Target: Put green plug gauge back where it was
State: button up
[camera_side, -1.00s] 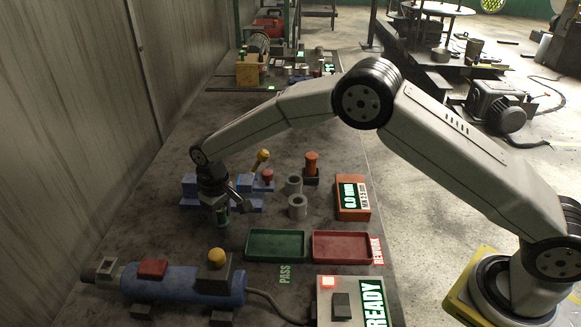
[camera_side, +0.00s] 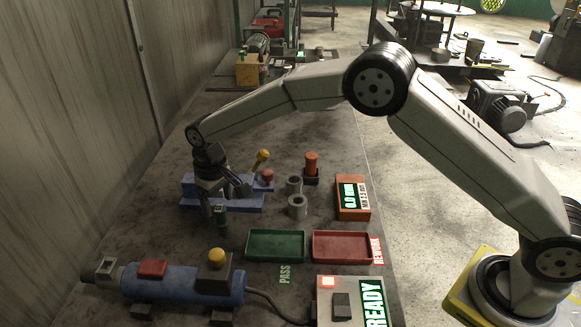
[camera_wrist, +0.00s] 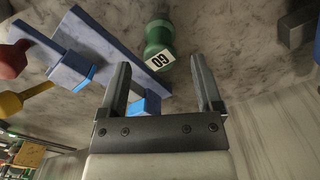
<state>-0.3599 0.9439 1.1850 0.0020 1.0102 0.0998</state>
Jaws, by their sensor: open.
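The green plug gauge (camera_side: 220,217) is on the grey bench, just in front of the blue fixture (camera_side: 190,203) in the side view. In the wrist view the gauge (camera_wrist: 158,42) has a white GO label and lies just beyond and between my fingertips. My gripper (camera_side: 222,203) is open and empty, with its fingers spread close to the gauge. In the wrist view the gripper (camera_wrist: 161,68) shows a gap between its fingers and the gauge. Whether the gauge's lower end sits in a seat is hidden.
Grey rings (camera_side: 297,207) and an orange plug gauge (camera_side: 311,163) in a dark stand are right of the fixture. A green tray (camera_side: 249,246), a red tray (camera_side: 316,250) and an orange display box (camera_side: 352,213) lie further right. A blue cylindrical machine (camera_side: 165,285) is in front.

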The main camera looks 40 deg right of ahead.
notch_tip(320, 180, up, 8)
dwell(0.4)
dwell(0.5)
jog(key=s+d+m+t, duration=0.1)
jog(key=s+d+m, duration=0.1)
jog(key=s+d, duration=0.95)
jog(key=s+d+f, duration=0.1)
jog(key=s+d, duration=0.3)
jog(key=s, duration=0.3)
jog(key=s+d+f+m+t, duration=0.1)
jog(key=s+d+f, duration=0.1)
jog(key=s+d, duration=0.3)
jog(key=s, duration=0.2)
jog(key=shift+s+f+t, duration=0.25)
jog(key=shift+s+t, duration=0.05)
jog(key=shift+s, duration=0.05)
